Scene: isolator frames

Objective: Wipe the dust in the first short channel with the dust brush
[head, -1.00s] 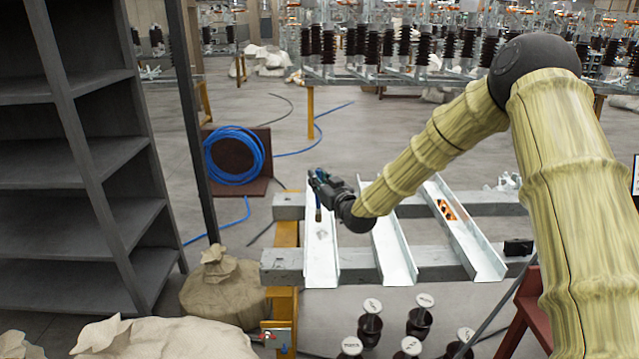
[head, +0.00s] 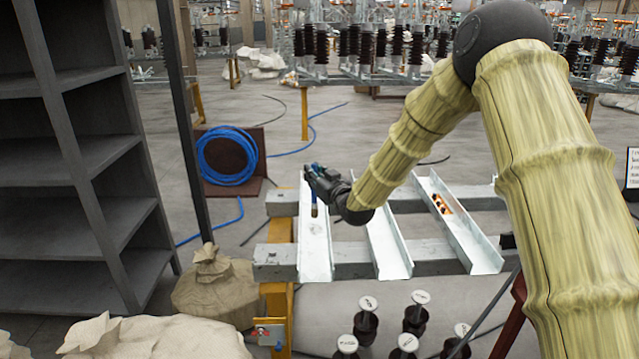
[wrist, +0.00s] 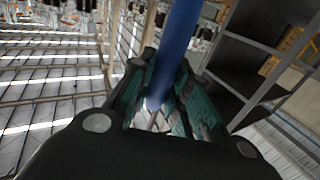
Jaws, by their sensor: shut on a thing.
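The first short channel (head: 315,255) is the leftmost of several pale metal channels lying across grey beams. The dust brush has a blue handle and a tan bristle end (head: 314,211) that points down into this channel. My gripper (head: 314,182) is shut on the brush handle, over the far half of the channel. In the wrist view, the blue handle (wrist: 180,45) stands between the green-padded fingers of my gripper (wrist: 160,92). I cannot tell whether the bristles touch the channel floor. No dust patch can be made out on the visible near part of the channel.
A middle channel (head: 388,245) and a right channel (head: 458,225) with an orange label lie beside it. Dark insulators (head: 365,325) stand in front.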

